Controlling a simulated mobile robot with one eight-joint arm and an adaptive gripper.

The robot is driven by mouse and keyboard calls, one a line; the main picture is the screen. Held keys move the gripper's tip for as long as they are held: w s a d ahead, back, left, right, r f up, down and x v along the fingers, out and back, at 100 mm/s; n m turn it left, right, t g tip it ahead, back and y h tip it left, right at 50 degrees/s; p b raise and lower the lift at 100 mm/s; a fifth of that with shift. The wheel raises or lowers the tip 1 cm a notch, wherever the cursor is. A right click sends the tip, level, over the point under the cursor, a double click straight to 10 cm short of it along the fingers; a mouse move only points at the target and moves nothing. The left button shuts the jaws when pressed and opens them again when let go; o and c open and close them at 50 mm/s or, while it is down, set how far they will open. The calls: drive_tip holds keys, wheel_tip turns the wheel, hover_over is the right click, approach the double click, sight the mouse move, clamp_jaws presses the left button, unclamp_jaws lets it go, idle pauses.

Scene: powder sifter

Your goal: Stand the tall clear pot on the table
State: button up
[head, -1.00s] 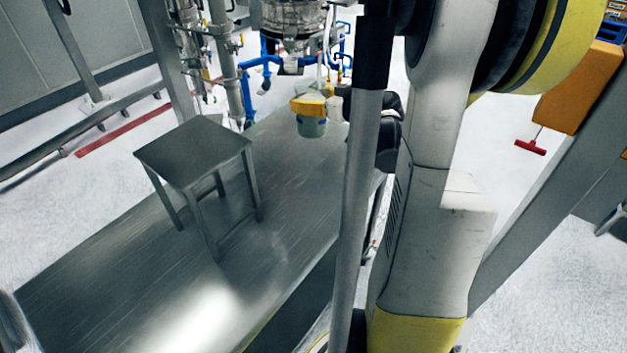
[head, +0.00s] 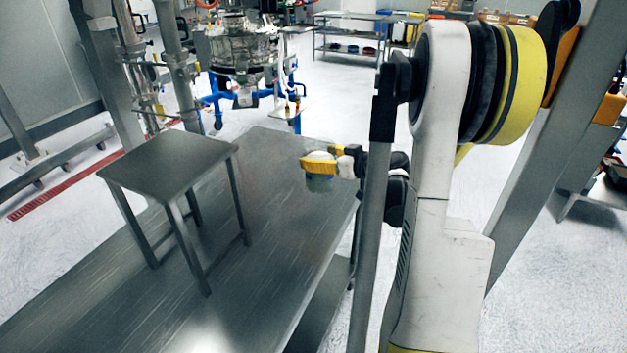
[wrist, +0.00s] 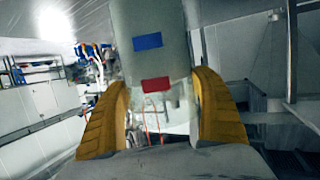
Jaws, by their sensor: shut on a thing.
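The tall clear pot (head: 319,183) is held in my gripper (head: 322,168), with its lower part showing below the yellow fingers in the head view. In the wrist view the pot (wrist: 150,50) rises between the two yellow fingers of my gripper (wrist: 165,112), and a blue and a red patch show on it. My gripper is shut on the pot. The pot is over the right side of the long metal table (head: 270,220). I cannot tell whether its base touches the tabletop.
A small metal stool-like stand (head: 168,160) stands on the left part of the table. The tabletop between it and the pot is bare. The sifter (head: 243,55) with its blue frame stands beyond the table's far end. A shelf rack (head: 365,35) is farther back.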

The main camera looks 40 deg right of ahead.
drive_tip(key=shift+w+a+f, duration=0.6)
drive_tip(key=shift+w+a, duration=0.05)
drive_tip(key=shift+a, duration=0.05)
wheel_tip(320, 180, down, 4)
drive_tip(key=b, duration=0.2)
drive_tip(key=shift+f+b, duration=0.1)
drive_tip(key=shift+b, duration=0.2)
